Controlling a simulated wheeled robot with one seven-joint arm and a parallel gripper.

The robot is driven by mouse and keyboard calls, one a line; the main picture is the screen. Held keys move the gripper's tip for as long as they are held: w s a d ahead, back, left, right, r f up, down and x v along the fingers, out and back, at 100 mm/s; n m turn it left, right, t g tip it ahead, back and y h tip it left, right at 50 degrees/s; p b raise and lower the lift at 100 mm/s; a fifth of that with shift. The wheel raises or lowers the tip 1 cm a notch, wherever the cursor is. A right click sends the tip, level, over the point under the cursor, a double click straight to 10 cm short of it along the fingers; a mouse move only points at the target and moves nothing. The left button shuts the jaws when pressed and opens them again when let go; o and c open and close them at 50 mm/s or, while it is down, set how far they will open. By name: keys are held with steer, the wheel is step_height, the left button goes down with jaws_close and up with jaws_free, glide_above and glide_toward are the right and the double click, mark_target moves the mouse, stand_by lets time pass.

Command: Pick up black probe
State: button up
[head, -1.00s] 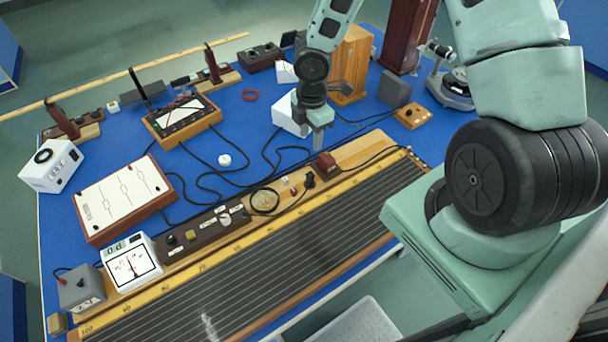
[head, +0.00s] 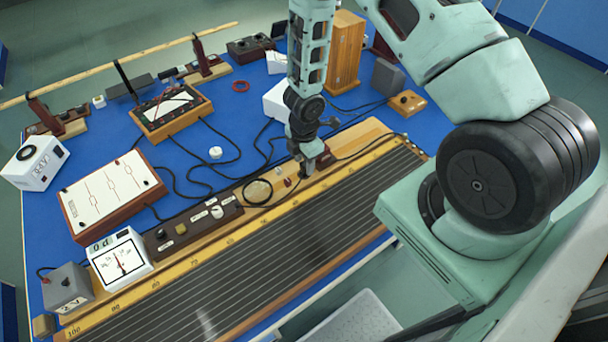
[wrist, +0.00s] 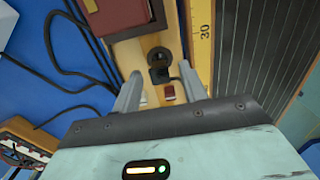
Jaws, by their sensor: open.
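The black probe (wrist: 158,62) stands on the wooden strip beside the yellow scale in the wrist view. My gripper (wrist: 160,92) is open above it, one finger on each side, with the probe in the gap a little beyond the fingertips. I cannot tell how far above it the fingers are. A small red piece (wrist: 168,92) lies close to the probe, also between the fingers.
A dark red block (wrist: 118,14) sits beside the probe. The yellow scale (wrist: 203,35) and the lined board (head: 250,245) run alongside. Black cables (wrist: 62,75) lie on the blue table. A white box (head: 277,100) stands behind my gripper.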

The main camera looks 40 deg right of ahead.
steer(key=shift+f, duration=0.95)
jaws_close()
